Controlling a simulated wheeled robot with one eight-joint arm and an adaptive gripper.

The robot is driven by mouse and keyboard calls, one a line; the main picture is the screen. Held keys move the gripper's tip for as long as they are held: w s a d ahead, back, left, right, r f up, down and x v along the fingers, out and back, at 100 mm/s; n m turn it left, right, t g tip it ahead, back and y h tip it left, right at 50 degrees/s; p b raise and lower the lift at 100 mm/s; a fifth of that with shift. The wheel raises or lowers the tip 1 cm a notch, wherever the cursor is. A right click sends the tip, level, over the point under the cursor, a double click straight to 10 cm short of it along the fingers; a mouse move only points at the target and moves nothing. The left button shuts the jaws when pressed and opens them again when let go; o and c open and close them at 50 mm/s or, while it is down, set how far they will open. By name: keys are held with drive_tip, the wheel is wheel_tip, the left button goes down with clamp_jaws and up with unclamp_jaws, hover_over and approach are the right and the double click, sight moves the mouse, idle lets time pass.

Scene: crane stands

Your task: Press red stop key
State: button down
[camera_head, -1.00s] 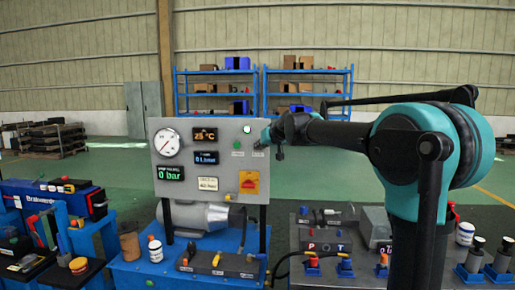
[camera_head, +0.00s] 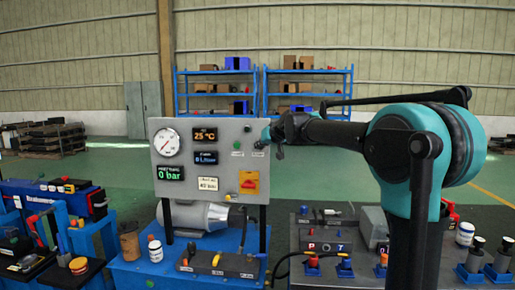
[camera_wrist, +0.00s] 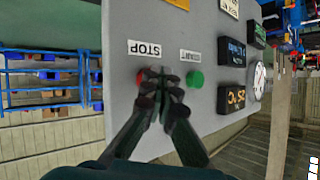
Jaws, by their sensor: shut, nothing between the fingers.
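The red stop key (camera_wrist: 141,77) is on the grey panel (camera_wrist: 120,112), beside the white STOP label (camera_wrist: 144,48). In the wrist view the closed fingers of my gripper (camera_wrist: 161,74) partly cover the key. The fingertips show just to its right, between it and the green start key (camera_wrist: 195,79). Whether they touch the panel or key cannot be told. In the head view my gripper (camera_head: 264,142) is at the panel's upper right edge. The stop key is hidden there, and the green key (camera_head: 237,145) shows to the left.
The panel also carries a round gauge (camera_head: 167,143), several displays and a red-yellow switch (camera_head: 249,182). It stands on a blue bench (camera_head: 140,272) with a motor (camera_head: 203,215). Another bench with small parts is to the right. Blue shelves (camera_head: 265,95) stand far behind.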

drive_tip(key=shift+s, duration=0.95)
drive_tip(key=shift+s+a, duration=0.15)
drive_tip(key=shift+s, duration=2.35)
drive_tip(key=s+d+f+m+g+h, duration=0.1)
drive_tip(key=s+d+f, duration=0.4)
drive_tip(key=f, duration=0.2)
drive_tip(key=s+d+f+g+h, duration=0.1)
drive_tip(key=s+d+f, duration=0.3)
drive_tip(key=d+f, duration=0.25)
drive_tip(key=s+d+f+m+g+h, duration=0.1)
drive_tip(key=s+d+f+h, duration=0.1)
drive_tip(key=s+d+f, duration=0.45)
drive_tip(key=s+d+f+m+g+h, duration=0.1)
drive_tip(key=s+d+f, duration=0.4)
drive_tip(key=s+f, duration=0.5)
drive_tip(key=s+d+f+m+g+h, duration=0.1)
drive_tip(key=s+d+f, duration=0.4)
drive_tip(key=s+f, duration=0.5)
drive_tip(key=shift+s+d+g+h, duration=0.3)
drive_tip(key=shift+g+h, duration=0.1)
drive_tip(key=shift+h, duration=0.2)
